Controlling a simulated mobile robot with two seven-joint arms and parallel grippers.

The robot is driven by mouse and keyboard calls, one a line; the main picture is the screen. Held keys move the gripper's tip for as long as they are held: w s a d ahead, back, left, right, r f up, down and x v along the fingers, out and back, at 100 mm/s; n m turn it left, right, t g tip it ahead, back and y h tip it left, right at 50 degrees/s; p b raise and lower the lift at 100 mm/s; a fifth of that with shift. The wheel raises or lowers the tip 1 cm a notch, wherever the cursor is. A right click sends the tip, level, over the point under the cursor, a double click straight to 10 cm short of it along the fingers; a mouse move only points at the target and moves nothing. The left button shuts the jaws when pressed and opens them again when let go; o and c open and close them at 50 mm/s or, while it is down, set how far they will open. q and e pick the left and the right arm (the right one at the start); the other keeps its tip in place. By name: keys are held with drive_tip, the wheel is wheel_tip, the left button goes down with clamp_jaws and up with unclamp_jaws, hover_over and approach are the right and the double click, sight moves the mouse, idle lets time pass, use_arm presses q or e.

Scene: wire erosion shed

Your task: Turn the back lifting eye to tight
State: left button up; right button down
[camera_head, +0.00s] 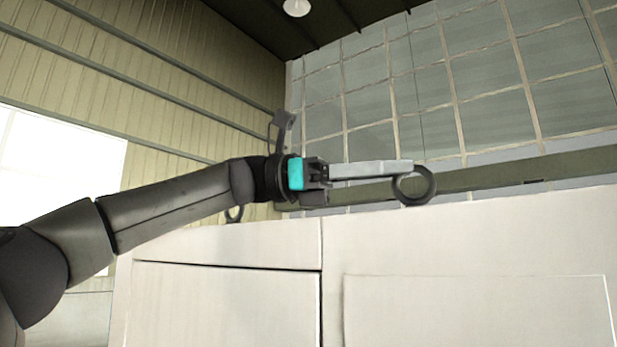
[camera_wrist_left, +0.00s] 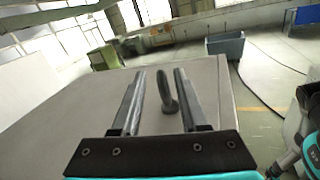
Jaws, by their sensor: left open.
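A dark ring-shaped lifting eye (camera_head: 432,188) stands upright on top of a large pale machine cabinet (camera_head: 450,245) in the head view. My left gripper (camera_head: 408,168) reaches it from the left, with its fingertips at the ring's upper left. In the left wrist view my left gripper (camera_wrist_left: 160,73) is open, and the lifting eye (camera_wrist_left: 171,104) stands between its two fingers, with a gap showing on each side. A second, smaller-looking lifting eye (camera_head: 233,220) shows below my left forearm, partly hidden by it. The frames do not settle which eye is the back one.
The cabinet top (camera_wrist_left: 75,115) is flat and looks clear around the eye. Beyond its edge, the wrist view shows a grey bin (camera_wrist_left: 225,47) and a green machine (camera_wrist_left: 103,57) on the floor. A tall paned wall (camera_head: 460,85) stands behind the cabinet.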

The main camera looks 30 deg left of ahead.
use_arm(q)
drive_tip(key=v, duration=1.4)
drive_tip(key=shift+r, duration=0.1)
